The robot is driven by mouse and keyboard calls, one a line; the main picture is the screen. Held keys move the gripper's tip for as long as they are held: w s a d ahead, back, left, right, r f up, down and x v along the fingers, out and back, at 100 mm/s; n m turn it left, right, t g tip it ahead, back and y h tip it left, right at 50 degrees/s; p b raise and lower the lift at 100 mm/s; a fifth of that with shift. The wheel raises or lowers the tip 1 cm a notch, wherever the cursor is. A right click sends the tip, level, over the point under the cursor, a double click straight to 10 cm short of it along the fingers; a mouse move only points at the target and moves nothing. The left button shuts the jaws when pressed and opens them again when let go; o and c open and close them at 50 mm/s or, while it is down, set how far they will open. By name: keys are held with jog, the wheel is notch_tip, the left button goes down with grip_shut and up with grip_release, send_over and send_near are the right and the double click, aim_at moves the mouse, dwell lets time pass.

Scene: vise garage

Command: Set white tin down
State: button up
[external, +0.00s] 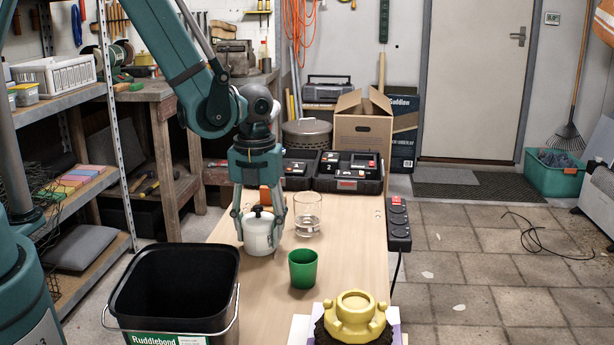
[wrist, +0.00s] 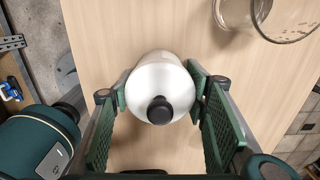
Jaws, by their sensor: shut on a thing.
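The white tin (external: 260,236) has a black knob on top and stands upright at the wooden table, left of the glass. My gripper (external: 259,228) reaches down from above and is shut on it, with one finger on each side. In the wrist view the white tin (wrist: 158,85) shows from above between the two green finger pads of my gripper (wrist: 160,98). I cannot tell whether its base touches the tabletop.
A clear glass (external: 307,214) stands close right of the tin. A green cup (external: 302,268) is in front, and a black bucket (external: 180,280) is at front left. A power strip (external: 398,225) lines the right table edge.

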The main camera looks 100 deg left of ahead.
jog(key=o, duration=1.1)
jog(key=shift+o, duration=0.2)
jog(key=shift+r+p, duration=0.25)
jog(key=shift+p, duration=0.05)
jog(key=shift+r+p, duration=1.35)
jog(key=shift+r, duration=4.55)
jog(key=shift+d+r, duration=0.1)
